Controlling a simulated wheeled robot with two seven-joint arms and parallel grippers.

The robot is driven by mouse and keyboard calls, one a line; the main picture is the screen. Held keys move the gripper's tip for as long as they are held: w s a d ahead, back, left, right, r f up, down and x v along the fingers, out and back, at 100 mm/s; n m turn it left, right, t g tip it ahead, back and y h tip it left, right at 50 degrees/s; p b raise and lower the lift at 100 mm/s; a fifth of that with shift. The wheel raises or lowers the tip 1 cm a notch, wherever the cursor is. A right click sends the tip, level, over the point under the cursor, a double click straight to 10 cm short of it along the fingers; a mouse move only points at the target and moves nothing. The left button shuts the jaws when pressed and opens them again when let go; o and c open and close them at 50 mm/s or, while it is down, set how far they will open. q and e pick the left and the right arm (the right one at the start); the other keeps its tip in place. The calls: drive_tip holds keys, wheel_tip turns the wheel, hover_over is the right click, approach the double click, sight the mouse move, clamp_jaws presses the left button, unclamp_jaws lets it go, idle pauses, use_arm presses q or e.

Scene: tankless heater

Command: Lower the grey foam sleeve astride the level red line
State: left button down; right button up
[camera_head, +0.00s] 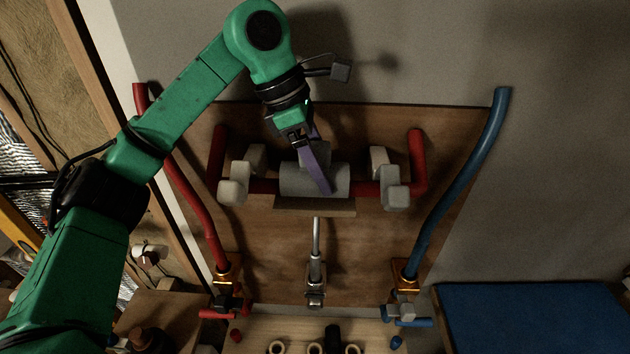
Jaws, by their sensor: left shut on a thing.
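The grey foam sleeve (296,180) is a short light-grey cylinder lying level at the middle of the wooden board. The level red line (262,186) shows on both sides of it, so the sleeve covers its middle stretch. I cannot tell whether the sleeve is fully seated around the line or just in front of it. My left gripper (319,178) reaches down from above, its purple-grey finger across the sleeve's front. It is shut on the sleeve; the other finger is mostly hidden. My right gripper is not in view.
Pale blocks (233,190) flank the sleeve on the red line, with others (393,187) at right. A wooden ledge (315,206) lies just below. A metal spout (316,245) stands under it. A blue pipe (460,190) runs at right. A wooden rack (300,330) is at the bottom.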

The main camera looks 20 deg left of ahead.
use_arm(q)
drive_tip(key=shift+f+b, duration=0.8)
drive_tip(key=shift+f, duration=0.3)
idle(0.6)
unclamp_jaws()
idle(0.3)
drive_tip(key=b+v, duration=0.1)
drive_tip(key=v, duration=0.4)
drive_tip(key=shift+r, duration=0.2)
drive_tip(key=p+v, duration=0.2)
drive_tip(key=v, duration=0.7)
drive_tip(key=shift+a, duration=0.2)
